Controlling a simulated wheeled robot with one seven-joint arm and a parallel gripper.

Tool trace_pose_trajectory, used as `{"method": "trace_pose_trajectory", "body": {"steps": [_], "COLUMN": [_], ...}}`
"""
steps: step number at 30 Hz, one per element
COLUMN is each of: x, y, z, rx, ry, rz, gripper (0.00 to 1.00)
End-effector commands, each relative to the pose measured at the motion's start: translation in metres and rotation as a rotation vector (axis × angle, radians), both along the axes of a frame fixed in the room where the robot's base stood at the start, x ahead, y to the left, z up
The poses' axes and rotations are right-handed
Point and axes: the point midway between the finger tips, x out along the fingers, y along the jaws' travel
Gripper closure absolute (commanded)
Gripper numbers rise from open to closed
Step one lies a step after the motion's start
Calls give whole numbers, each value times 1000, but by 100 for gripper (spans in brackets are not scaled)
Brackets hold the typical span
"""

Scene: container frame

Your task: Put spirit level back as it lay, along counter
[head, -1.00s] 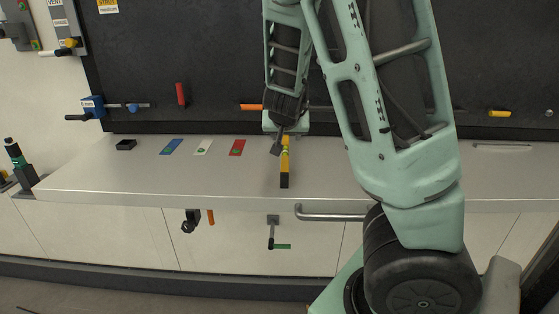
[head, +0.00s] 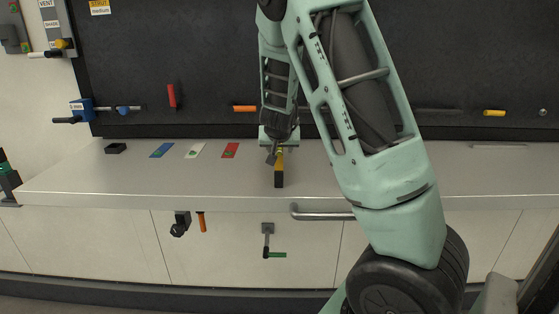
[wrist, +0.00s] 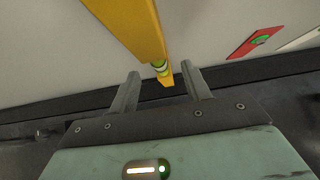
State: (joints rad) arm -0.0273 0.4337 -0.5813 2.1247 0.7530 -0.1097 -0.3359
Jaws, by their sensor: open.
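The spirit level (head: 279,178) is a yellow bar with a black end and a green vial. It points from the back of the counter (head: 90,180) toward its front edge, across the counter's length. My gripper (head: 273,153) is over its far part and hides some of it. In the wrist view, the level (wrist: 128,28) runs from the top to between the two spread fingers of my gripper (wrist: 163,80). The fingers are open, with a gap visible beside the level. I cannot tell whether its whole underside touches the counter.
Left of the level lie a red card (head: 230,151), a white card (head: 195,151), a blue card (head: 162,150) and a black block (head: 115,148). A dark wall panel with pegs and handles rises behind. A bar handle (head: 320,212) sits below the counter's front edge. Counter right of my arm is mostly bare.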

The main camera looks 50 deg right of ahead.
Motion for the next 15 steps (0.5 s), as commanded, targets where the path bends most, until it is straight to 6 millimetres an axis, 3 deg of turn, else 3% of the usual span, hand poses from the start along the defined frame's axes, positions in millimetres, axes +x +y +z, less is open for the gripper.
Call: {"method": "trace_pose_trajectory", "body": {"steps": [6, 15], "x": [11, 14], "y": [-14, -16], "z": [-19, -21], "rx": [0, 0], "ry": [1, -1], "rz": [-4, -1], "gripper": [52, 52]}}
